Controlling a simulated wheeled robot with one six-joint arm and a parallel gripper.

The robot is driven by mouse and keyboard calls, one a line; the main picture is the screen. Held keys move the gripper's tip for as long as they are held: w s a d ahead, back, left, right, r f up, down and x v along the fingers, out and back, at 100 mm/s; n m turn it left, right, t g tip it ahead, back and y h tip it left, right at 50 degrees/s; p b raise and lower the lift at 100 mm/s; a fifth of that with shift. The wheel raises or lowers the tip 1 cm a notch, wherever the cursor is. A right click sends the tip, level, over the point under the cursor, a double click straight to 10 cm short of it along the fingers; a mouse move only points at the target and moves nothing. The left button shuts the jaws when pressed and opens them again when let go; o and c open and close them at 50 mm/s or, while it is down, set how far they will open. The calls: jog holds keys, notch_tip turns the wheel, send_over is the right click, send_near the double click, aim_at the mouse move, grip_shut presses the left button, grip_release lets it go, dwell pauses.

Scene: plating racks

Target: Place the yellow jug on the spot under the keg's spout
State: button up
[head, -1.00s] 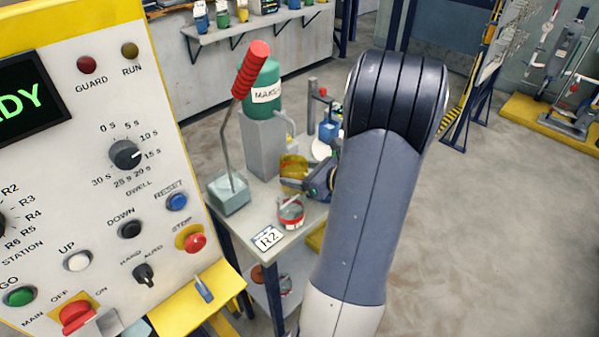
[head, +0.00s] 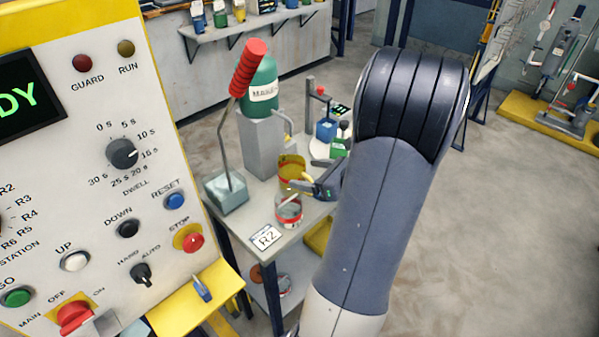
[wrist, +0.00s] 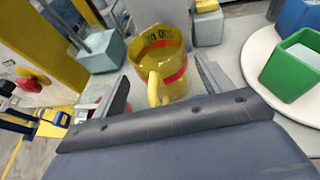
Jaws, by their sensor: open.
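The yellow jug (head: 290,172) with a red band is on the table beside the grey block, below the keg's spout (head: 287,121). I cannot tell whether it stands exactly on the spot, which is hidden. The green keg (head: 261,88) sits on top of the block. My gripper (head: 303,185) is open at the jug's near right side. In the wrist view the jug (wrist: 170,62) looks upright, with its handle (wrist: 154,88) toward me between the spread fingers (wrist: 160,90); no grip on it shows.
A clear container with a red band (head: 288,212) stands close in front of the jug. A red-handled lever (head: 247,68) rises from a grey base at left. A round white plate (wrist: 262,60) with a green box (wrist: 290,66) is at right. The control panel (head: 100,190) fills the left side.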

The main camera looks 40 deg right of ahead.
jog(key=v, duration=0.8)
